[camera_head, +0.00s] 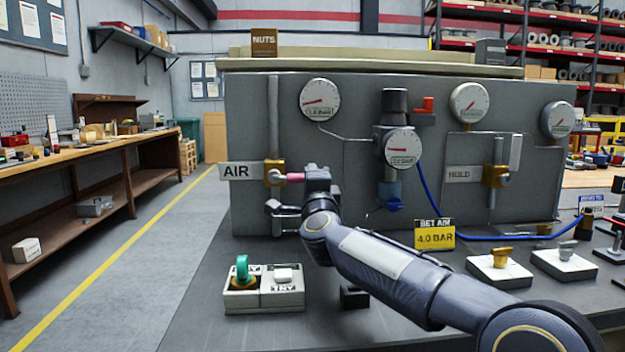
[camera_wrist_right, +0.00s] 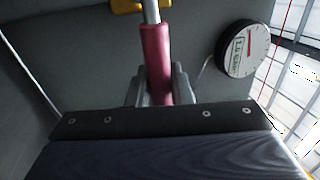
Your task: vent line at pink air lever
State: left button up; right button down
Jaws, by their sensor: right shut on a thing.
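The pink air lever (camera_head: 295,177) sticks out sideways to the right from a brass valve (camera_head: 274,173) beside the AIR sign (camera_head: 240,171). In the right wrist view the pink lever (camera_wrist_right: 155,55) runs down from its metal stem to between my fingers. My right gripper (camera_wrist_right: 158,88) is shut on the lever's free end. In the head view my right gripper (camera_head: 305,180) and arm come in from the lower right and hide part of the panel behind. A gauge (camera_head: 320,100) above the valve has its needle pointing left. My left gripper is not in view.
A regulator with a gauge (camera_head: 402,148) and blue knob (camera_head: 394,205) stands right of my gripper. A yellow 4.0 BAR card (camera_head: 434,235), a two-part tray (camera_head: 263,299) and white blocks (camera_head: 499,271) stand on the dark bench. A blue hose (camera_head: 450,230) runs right.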

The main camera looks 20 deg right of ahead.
jog(key=shift+f, duration=0.2)
jog(key=c, duration=1.3)
grip_release()
jog(key=shift+c, duration=0.2)
jog(key=shift+r, duration=0.1)
jog(key=v, duration=0.8)
jog(key=shift+w, duration=0.1)
